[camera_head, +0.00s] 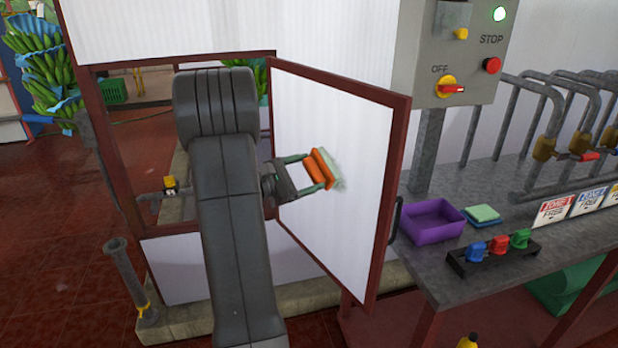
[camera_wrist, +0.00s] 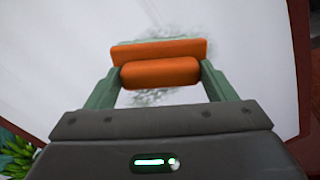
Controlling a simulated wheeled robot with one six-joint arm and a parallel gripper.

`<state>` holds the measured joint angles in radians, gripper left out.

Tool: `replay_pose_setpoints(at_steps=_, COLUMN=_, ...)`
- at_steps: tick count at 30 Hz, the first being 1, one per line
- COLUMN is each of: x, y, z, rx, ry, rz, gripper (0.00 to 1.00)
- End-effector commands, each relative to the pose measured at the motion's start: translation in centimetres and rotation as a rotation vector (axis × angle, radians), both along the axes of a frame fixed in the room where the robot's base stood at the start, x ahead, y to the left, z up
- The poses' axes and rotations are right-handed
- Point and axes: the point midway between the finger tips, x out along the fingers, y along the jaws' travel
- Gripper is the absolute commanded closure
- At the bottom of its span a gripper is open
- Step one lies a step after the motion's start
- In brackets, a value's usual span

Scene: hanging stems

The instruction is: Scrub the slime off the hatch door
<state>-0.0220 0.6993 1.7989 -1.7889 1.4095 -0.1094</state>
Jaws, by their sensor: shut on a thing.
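The hatch door (camera_head: 300,130) is a white panel in a dark red frame, swung open, with a black handle (camera_head: 395,220) on its right edge. My gripper (camera_head: 312,173) is shut on an orange scrub brush (camera_head: 318,168). The brush's pale green side faces the panel and appears to be against it. In the wrist view the orange brush (camera_wrist: 160,62) sits between my fingers. Grey-green slime (camera_wrist: 165,95) shows as speckled patches around the brush on the white panel (camera_wrist: 70,60). Part of the slime is hidden behind the brush.
A grey bench (camera_head: 440,260) on the right holds a purple tray (camera_head: 431,208), sponges (camera_head: 482,214) and a rack of coloured clips (camera_head: 498,246). A control box (camera_head: 465,45) stands behind. A pipe post (camera_head: 130,280) rises from the floor at left. Green bananas (camera_head: 45,65) hang far left.

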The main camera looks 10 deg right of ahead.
Motion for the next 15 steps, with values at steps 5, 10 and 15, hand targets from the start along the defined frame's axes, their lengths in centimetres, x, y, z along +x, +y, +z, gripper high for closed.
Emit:
replay_pose_setpoints(at_steps=5, x=0.6, y=0.0, z=0.0, rx=0.001, ry=-0.003, rz=-0.004, gripper=0.44)
replay_pose_setpoints(at_steps=10, x=2.0, y=0.6, z=0.0, rx=0.001, ry=-0.003, rz=-0.003, gripper=0.44)
replay_pose_setpoints(at_steps=15, x=3.2, y=1.0, z=0.0, rx=0.000, ry=-0.003, rz=-0.003, gripper=0.44)
